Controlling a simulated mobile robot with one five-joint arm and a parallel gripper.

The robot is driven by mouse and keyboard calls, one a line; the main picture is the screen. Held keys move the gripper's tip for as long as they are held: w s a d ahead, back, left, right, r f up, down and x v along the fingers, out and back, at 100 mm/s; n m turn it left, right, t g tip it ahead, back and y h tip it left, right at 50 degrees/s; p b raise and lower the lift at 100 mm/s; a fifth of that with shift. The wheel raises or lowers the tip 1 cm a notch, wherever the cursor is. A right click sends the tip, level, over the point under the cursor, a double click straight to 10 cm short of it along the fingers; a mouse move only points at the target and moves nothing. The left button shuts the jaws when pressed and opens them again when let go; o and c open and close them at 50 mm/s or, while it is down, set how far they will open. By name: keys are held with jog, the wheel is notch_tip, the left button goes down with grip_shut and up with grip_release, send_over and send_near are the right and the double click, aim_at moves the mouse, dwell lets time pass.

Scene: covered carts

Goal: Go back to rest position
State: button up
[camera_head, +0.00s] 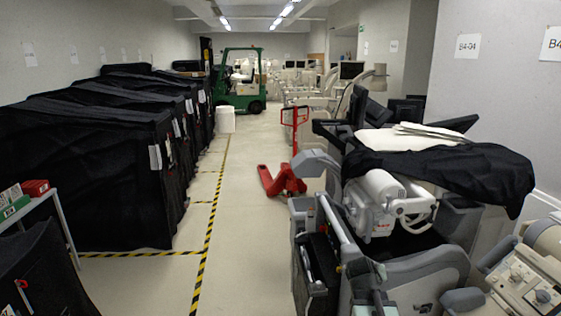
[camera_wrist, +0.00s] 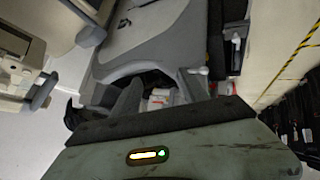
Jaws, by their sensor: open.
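The same kind of grey equipment (camera_head: 425,268) stands at the right in the head view, partly under a black cover (camera_head: 480,170).
Black covered carts (camera_head: 90,180) line the left side. A yellow-black floor strip (camera_head: 212,215) runs along them. A red pallet jack (camera_head: 280,181) and green forklift (camera_head: 240,85) stand ahead. The pale floor (camera_head: 240,240) between is clear. A small table with boxes (camera_head: 35,188) is at left.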

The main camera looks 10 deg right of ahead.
jog(key=s+a+f+n+g+y, duration=0.1)
jog(key=a+f, duration=0.2)
jog(key=a, duration=0.4)
jog(key=s+a+f+g+y, duration=0.1)
jog(key=s+a+f+y, duration=0.1)
jog(key=a, duration=0.6)
jog(key=s+a+f+n+g+y, duration=0.1)
jog(key=s+a+g, duration=0.4)
jog(key=s, duration=0.5)
notch_tip(320, 180, down, 2)
jog(key=a+y, duration=0.1)
jog(key=a, duration=0.1)
jog(key=shift+s+a+y, duration=0.25)
jog(key=shift+a+y, duration=0.05)
jog(key=shift+y, duration=0.1)
jog(key=shift+c, duration=0.3)
